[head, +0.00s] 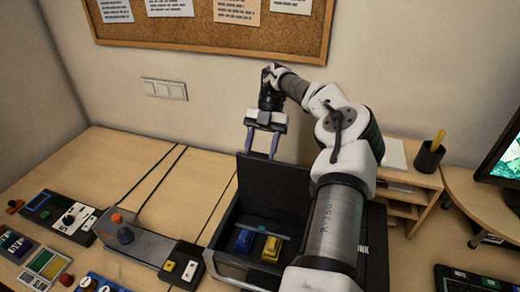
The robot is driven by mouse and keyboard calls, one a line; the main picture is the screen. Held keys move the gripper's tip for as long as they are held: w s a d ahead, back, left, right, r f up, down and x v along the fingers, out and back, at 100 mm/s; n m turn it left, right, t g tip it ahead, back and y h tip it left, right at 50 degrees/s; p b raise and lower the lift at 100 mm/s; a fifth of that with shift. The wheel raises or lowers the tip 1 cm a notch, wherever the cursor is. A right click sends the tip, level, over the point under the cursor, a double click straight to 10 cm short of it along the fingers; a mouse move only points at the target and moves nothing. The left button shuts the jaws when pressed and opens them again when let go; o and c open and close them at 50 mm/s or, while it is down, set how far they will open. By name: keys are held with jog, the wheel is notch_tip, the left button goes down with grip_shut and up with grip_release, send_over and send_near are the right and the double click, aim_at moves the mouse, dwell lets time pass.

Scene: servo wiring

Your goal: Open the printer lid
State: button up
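The black printer (222,240) stands on the desk in the head view, partly hidden behind my arm. Its dark lid (270,193) stands raised at the back, and the inside shows. A blue cartridge (244,240) and a yellow cartridge (271,248) sit inside below a grey-blue bar (262,230). My gripper (261,154) points down at the lid's upper edge. Its two fingers are spread apart with nothing visible between them. The fingertips are at or just behind that edge; I cannot tell whether they touch it.
A grey box with an orange knob (140,245) and a small switch box (182,265) stand left of the printer, with cables running back. Several panels lie farther left. A shelf (405,180) with a pen cup (429,157), a monitor (505,160) and a keyboard (465,280) are at right.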

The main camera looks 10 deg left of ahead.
jog(key=o, duration=0.5)
jog(key=shift+w+f, duration=0.1)
jog(key=shift+f, duration=0.45)
jog(key=shift+c, duration=0.2)
jog(key=shift+r, duration=0.25)
